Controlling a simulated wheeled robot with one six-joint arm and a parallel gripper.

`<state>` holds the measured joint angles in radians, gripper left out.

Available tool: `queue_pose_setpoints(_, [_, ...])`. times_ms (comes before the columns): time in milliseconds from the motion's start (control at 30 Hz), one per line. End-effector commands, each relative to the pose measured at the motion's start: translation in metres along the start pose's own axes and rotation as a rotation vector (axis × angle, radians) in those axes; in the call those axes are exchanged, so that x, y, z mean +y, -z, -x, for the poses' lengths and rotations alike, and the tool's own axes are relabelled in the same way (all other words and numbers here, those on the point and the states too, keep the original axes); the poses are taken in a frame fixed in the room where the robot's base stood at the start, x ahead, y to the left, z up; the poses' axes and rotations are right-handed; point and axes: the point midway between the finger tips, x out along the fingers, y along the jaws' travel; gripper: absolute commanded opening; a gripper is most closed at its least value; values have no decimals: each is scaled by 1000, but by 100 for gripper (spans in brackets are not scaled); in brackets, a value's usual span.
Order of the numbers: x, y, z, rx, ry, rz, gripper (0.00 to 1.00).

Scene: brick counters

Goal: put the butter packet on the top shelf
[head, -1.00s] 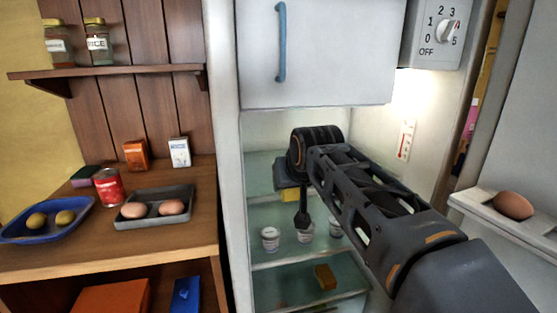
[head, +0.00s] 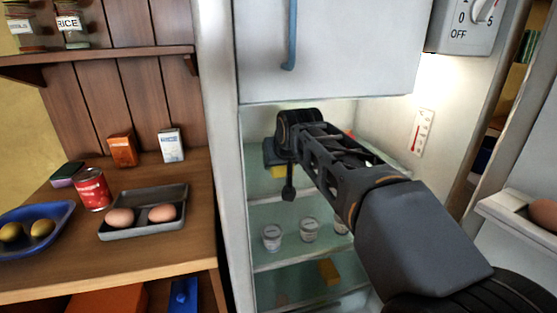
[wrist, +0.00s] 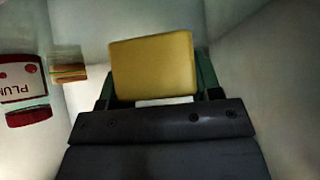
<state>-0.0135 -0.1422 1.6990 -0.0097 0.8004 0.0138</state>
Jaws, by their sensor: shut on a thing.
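My gripper (wrist: 155,95) is shut on the yellow butter packet (wrist: 152,66), which sits between its two fingers in the wrist view. In the head view my gripper (head: 274,155) is inside the open fridge, and a small part of the butter packet (head: 278,172) shows below it. The packet is over the greenish glass top shelf (head: 258,186). I cannot tell whether it touches the shelf. My arm hides much of that shelf.
A plum jar with a red lid (wrist: 28,90) and a small layered item (wrist: 69,73) are left of the packet in the wrist view. White pots (head: 272,237) stand one shelf lower. The closed upper door (head: 330,50) hangs above my arm.

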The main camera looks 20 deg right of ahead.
Motion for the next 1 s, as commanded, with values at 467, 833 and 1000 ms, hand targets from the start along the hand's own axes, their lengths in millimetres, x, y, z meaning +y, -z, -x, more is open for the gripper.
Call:
queue_pose_setpoints(467, [2,-9,-8,2,-3,-3,29])
queue_pose_setpoints(833, [2,-14,-13,2,-2,-3,29])
queue_pose_setpoints(1000, [2,-14,-13,0,-2,-2,73])
